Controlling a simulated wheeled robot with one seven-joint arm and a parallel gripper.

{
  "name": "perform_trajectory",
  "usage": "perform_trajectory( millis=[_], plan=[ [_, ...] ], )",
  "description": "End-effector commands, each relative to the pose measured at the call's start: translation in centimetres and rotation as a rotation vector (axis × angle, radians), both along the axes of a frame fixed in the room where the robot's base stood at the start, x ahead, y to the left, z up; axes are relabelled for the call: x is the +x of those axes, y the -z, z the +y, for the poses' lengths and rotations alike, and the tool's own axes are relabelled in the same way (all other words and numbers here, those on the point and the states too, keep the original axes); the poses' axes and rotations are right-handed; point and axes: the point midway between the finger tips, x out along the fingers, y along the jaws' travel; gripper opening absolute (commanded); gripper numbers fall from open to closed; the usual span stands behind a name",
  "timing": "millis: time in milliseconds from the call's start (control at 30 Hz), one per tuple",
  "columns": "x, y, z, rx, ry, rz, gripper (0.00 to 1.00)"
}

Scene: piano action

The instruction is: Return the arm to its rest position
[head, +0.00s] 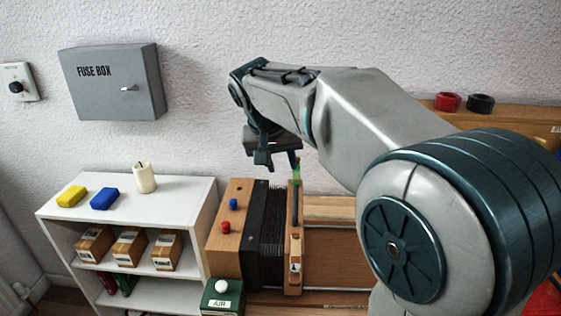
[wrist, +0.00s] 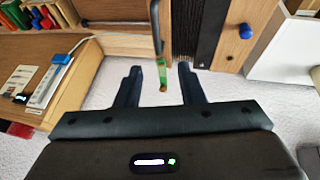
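My arm reaches out to the left over the wooden piano action (head: 228,250). My gripper (head: 278,161) points down above it, near the black-ridged section. In the wrist view my gripper (wrist: 160,75) has its two dark fingers spread apart with nothing clamped between them. A dark rod with a green end (wrist: 162,72) shows between the fingers, with gaps on both sides. In the head view this green end (head: 297,172) is just below the right finger. I cannot tell its exact depth from the fingers.
A white shelf (head: 195,200) with yellow and blue blocks, a candle and small boxes stands at left. A grey fuse box (head: 112,82) hangs on the wall. A green box marked AIR (head: 222,299) with a white knob is in front. Red (head: 447,102) and black (head: 481,104) rings lie at back right.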

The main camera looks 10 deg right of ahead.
Motion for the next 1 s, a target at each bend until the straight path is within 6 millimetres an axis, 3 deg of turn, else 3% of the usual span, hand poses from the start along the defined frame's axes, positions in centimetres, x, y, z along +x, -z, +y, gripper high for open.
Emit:
perform_trajectory(
  millis=[467, 567, 767, 1000],
  plan=[
    [-0.7, 0.1, -0.4, 0.006, -0.003, 0.007, 0.35],
    [-3.0, 1.2, -1.8, 0.034, -0.025, 0.031, 0.35],
    [-9.9, 4.8, -4.4, 0.105, -0.092, 0.083, 0.35],
    [-18.1, 9.9, -5.8, 0.174, -0.156, 0.107, 0.35]
  ],
)
